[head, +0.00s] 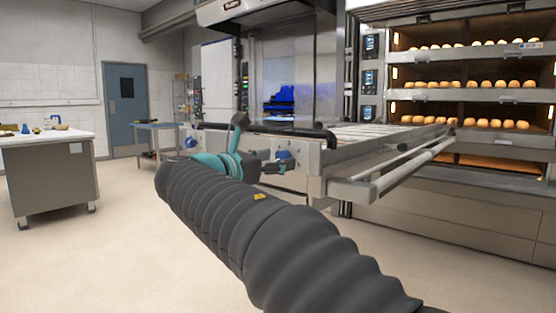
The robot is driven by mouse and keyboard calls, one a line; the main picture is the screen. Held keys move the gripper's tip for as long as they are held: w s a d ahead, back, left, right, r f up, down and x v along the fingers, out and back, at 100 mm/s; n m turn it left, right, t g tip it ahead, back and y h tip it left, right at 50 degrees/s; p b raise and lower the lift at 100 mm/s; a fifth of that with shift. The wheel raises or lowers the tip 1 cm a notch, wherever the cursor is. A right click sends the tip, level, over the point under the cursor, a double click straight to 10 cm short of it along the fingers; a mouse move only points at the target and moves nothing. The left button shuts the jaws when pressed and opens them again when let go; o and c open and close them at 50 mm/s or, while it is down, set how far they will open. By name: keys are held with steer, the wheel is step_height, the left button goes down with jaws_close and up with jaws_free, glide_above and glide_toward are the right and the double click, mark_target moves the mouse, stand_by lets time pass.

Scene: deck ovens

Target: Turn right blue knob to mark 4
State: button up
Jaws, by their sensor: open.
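The right blue knob (283,155) sits on the metal end panel of the loader in the middle of the head view. A second blue knob (191,142) shows further left on the same panel. My gripper (280,168) is small and dark beyond the teal wrist, close to the right blue knob and slightly below it in the picture. It is open, and nothing shows between its fingers. I cannot tell whether it touches the knob. The marks around the knob and its pointer are too small to read.
The loader's black handle bar (265,129) runs just above the knobs. Its metal rails (400,170) jut out to the right, before the deck oven (470,95) with bread rolls. A worktable (45,140) stands at left. The floor (110,240) at left is clear.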

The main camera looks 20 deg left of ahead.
steer(key=shift+w+d, duration=0.2)
steer(key=shift+w, duration=0.35)
steer(key=c, duration=1.1)
steer(key=shift+c, duration=0.2)
